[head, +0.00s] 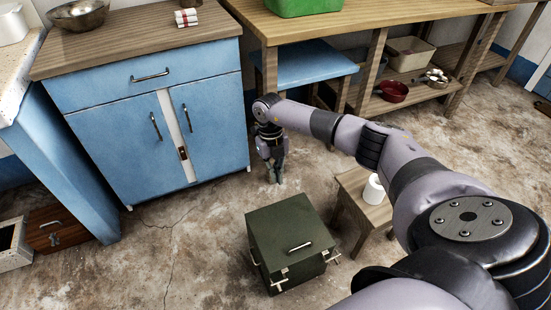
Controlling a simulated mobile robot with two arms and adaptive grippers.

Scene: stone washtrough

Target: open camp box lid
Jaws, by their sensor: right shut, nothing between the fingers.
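The camp box (287,243) is a dark green box on the floor at the lower middle of the head view. Its lid is closed, with a pale bar handle on top and metal latches on the front and right sides. My right gripper (276,178) points down beyond the box's far edge, in front of the blue cabinet's right side. It is shut and empty, and looks apart from the box. My left gripper is not in view.
A wooden stool (359,205) with a white cup (374,189) stands close to the box's right, under my arm. A blue cabinet (160,115) is behind on the left. The floor left of the box is clear.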

